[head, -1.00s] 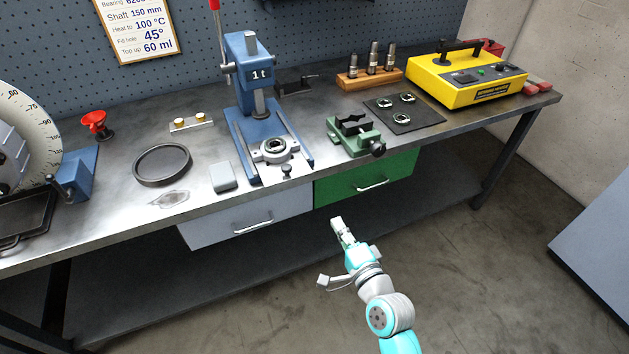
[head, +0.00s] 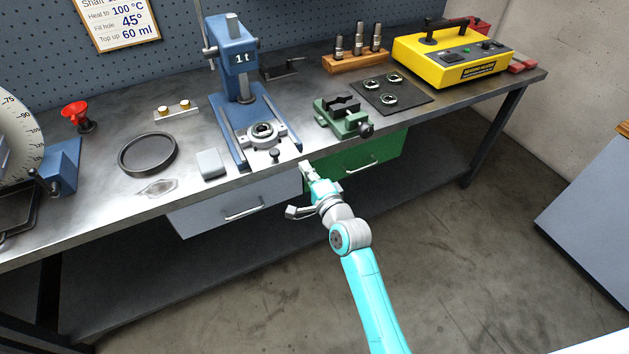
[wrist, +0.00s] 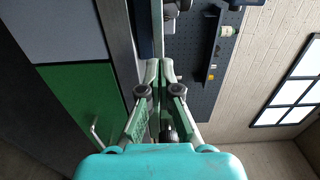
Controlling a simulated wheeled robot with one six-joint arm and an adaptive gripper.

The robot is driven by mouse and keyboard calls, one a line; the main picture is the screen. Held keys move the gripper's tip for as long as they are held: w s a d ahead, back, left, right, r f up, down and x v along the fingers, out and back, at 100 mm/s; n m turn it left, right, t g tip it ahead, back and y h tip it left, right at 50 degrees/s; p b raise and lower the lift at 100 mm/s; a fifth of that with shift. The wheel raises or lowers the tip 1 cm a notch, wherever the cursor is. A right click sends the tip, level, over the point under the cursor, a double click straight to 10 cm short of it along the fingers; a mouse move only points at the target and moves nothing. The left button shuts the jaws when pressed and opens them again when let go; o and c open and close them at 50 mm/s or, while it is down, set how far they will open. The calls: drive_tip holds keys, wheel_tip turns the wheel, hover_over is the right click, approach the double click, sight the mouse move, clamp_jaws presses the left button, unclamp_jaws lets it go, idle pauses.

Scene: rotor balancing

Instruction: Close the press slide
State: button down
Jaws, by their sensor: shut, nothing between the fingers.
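The blue press (head: 232,60), marked 1 t, stands on the workbench. Its slide (head: 262,134), a grey plate with a round ring on it, sits at the front of the blue base rails. A small dark knob (head: 274,154) is at the slide's front edge. My gripper (head: 305,165) is shut and empty, in front of the bench edge, to the right of the knob and apart from it. In the wrist view my gripper's fingers (wrist: 160,65) are together with nothing between them. The wrist view does not clearly show the slide.
A green vise (head: 343,118) stands right of the press, close to my gripper. A grey drawer (head: 235,205) and a green drawer (head: 370,158) are under the bench top. A grey block (head: 211,164) and a dark ring (head: 148,153) lie left of the press. The floor in front is clear.

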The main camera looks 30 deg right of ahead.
sight(299, 158)
drive_tip(key=shift+w, duration=1.05)
drive_tip(key=shift+w, duration=0.1)
drive_tip(key=shift+w, duration=2.3)
